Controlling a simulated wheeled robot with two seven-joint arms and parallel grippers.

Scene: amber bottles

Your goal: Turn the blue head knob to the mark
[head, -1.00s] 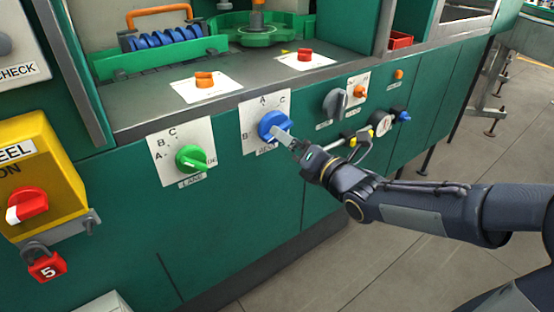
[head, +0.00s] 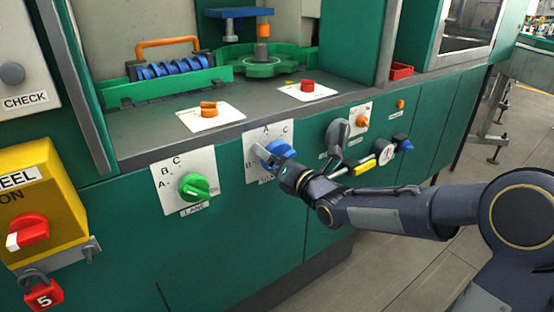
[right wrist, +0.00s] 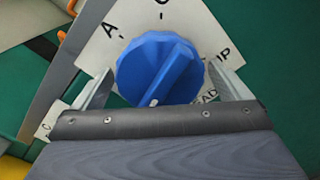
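The blue head knob (head: 277,149) sits on a white plate (head: 251,177) lettered A, B and C on the green front panel. In the right wrist view the blue knob (right wrist: 160,65) fills the middle, its ridge slanted and the white line on its lower-left end. Letters A and C show above it; B is hidden there. My right gripper (head: 275,158) is at the knob. In the right wrist view the fingers of my right gripper (right wrist: 161,78) stand spread on both sides of the knob; contact is not clear. My left gripper is not in view.
A green knob (head: 194,187) on its own lettered plate is to the left. A yellow box with a red switch (head: 28,231) is at far left.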

